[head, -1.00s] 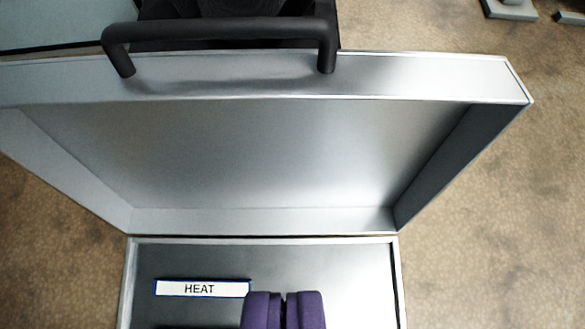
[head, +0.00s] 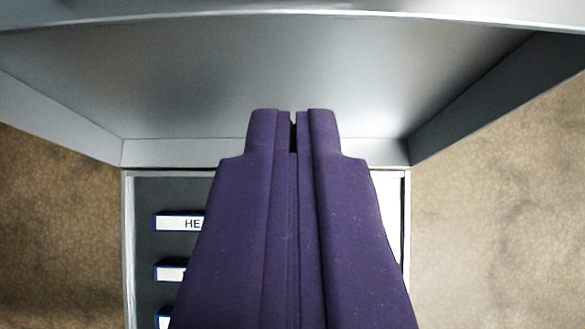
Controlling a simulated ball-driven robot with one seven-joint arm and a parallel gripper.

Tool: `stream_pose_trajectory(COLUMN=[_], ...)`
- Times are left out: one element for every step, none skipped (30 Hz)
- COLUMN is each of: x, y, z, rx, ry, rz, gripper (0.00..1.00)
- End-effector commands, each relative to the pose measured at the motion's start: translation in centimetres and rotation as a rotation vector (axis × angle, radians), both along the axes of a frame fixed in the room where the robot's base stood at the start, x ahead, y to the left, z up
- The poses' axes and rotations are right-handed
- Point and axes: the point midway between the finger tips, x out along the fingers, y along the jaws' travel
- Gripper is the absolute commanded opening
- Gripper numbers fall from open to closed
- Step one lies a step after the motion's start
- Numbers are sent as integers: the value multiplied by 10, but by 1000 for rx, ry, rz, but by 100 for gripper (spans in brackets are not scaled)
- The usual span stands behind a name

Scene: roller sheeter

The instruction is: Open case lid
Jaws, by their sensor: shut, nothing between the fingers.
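The case lid (head: 270,75) stands raised, and its hollow silver inner side faces me across the upper part of the view. Its hinge edge lies along the back of the case base (head: 127,255). My purple gripper (head: 293,115) is shut and empty, with only a thin slit between its fingers. Its tips overlap the lower part of the lid's inside in the picture; I cannot tell whether they touch it. The gripper hides much of the base. The lid's handle is out of view.
Inside the base are several white labels, the top one (head: 178,222) partly hidden and reading "HE". Brown speckled floor (head: 500,220) lies clear to the left and right of the case. The lid's side walls flare outward at both sides.

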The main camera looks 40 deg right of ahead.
Motion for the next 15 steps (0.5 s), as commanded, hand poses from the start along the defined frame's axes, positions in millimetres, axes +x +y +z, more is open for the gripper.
stream_pose_trajectory(x=[10, 17, 25, 32, 38, 45, 50, 55, 61, 64, 67, 70, 71, 72, 72], y=[-7, -12, -18, -23, -28, -33, -38, -41, -45, -47, -49, -50, -51, -52, -53], z=[-4, -5, -6, -6, -7, -9, -9, -10, -10, -9, -8, -8, -7, -6, -5], rx=[-6, -6, -6, -6, -5, -5, -5, -4, -4, -3, -3, -1, -1, -1, 0], ry=[-3, -3, -4, -4, -4, -3, -3, -3, -2, -2, -3, -3, -3, -3, -3], rz=[2, 2, 2, 2, 0, 1, -1, 0, 1, 2, 1, 2, 1, 1, 1], gripper=[0, 0, 0, 0, 0, 0, 0, 0, 0, 0, 0, 0, 0, 0, 0])
